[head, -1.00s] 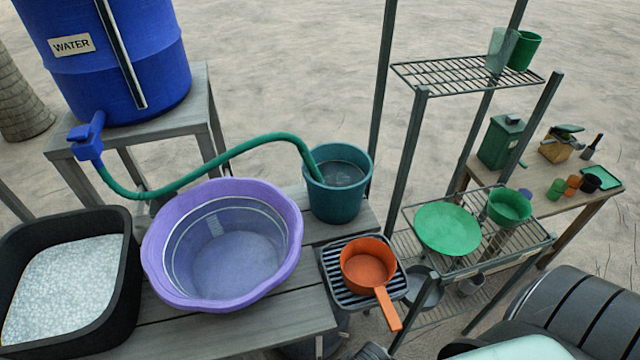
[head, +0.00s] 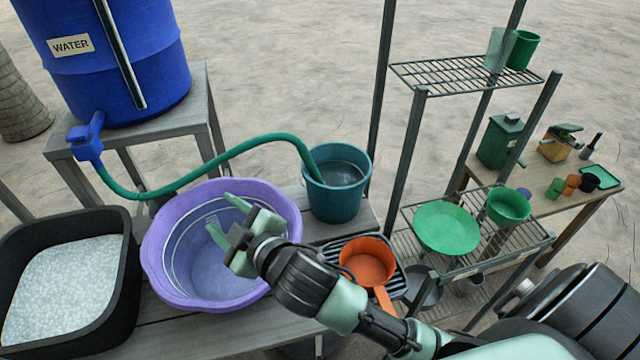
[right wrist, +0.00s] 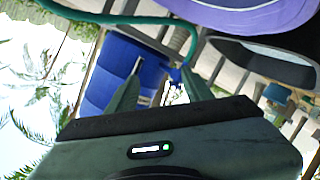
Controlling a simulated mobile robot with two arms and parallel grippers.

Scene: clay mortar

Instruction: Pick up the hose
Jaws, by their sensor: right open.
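The green hose (head: 200,168) runs from the blue tap on the water barrel (head: 120,60), arches over the back of the purple basin, and ends inside the teal bucket (head: 338,190). In the right wrist view the hose (right wrist: 120,18) crosses the upper left, with the blue barrel (right wrist: 120,72) behind. My right gripper (head: 225,218) is over the purple basin (head: 160,250), in front of the hose and apart from it. Its two fingers are spread and empty, and they also show in the right wrist view (right wrist: 163,92). My left gripper is not in view.
An orange pan (head: 366,262) sits on a small grill beside my right arm. A black tub of white pellets (head: 125,300) stands at the left. A metal rack (head: 470,75) with green dishes stands at the right. The air above the hose looks clear.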

